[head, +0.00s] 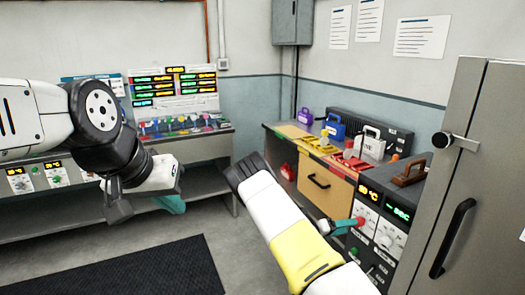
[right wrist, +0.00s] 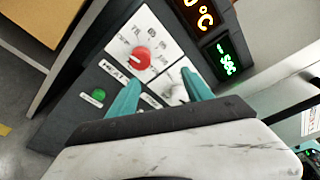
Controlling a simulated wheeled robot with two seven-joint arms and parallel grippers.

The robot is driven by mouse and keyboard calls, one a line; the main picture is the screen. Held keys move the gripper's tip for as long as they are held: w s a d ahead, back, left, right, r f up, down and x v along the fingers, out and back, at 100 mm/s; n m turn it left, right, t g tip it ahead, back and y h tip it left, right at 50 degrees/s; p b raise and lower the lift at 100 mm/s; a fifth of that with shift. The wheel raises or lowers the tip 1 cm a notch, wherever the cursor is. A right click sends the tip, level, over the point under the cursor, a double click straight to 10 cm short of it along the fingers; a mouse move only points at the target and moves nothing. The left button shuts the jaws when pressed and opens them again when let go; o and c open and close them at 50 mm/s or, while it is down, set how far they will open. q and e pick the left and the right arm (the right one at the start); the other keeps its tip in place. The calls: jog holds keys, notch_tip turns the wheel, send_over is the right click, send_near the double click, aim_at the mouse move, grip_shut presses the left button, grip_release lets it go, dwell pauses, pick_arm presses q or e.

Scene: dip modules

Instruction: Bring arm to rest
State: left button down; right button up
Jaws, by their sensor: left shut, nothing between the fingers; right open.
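My left arm (head: 105,125) comes in from the left in the head view, bent, with its gripper (head: 172,204) shut and empty in the air in front of the left bench. My right arm (head: 285,225) reaches from the bottom toward the right bench. Its gripper (head: 346,226) is largely hidden behind the arm in the head view, with a teal finger showing by the control panel (head: 368,238). In the right wrist view the two teal fingers (right wrist: 160,92) are apart with nothing between them, just before the panel's red knob (right wrist: 141,58). I cannot tell whether they touch the panel.
A green button (right wrist: 98,96) and lit displays (right wrist: 222,55) are close to the right gripper. The right bench holds coloured modules with handles, such as a blue one (head: 334,127). A grey cabinet (head: 470,150) stands at the right. A dark mat (head: 130,270) lies on open floor.

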jog(key=s+a+r+m+y, duration=0.6)
jog(key=s+a+r+m, duration=0.1)
jog(key=s+r+m, duration=0.3)
jog(key=s+a+r+m+t+y, duration=0.1)
jog(key=s+a+r+m+y, duration=0.5)
jog(key=s+r+m, duration=0.4)
jog(key=s+a+r+m+t+y, duration=0.1)
jog(key=s+a+r+m+y, duration=0.5)
jog(key=s+r+m, duration=0.4)
notch_tip(320, 180, up, 4)
jog(key=a+m, duration=0.1)
jog(key=m, duration=0.1)
jog(key=shift+s+a+m+y, duration=0.15)
jog(key=shift+a+m+y, duration=0.15)
jog(key=shift+m, duration=0.1)
jog(key=shift+r, duration=0.1)
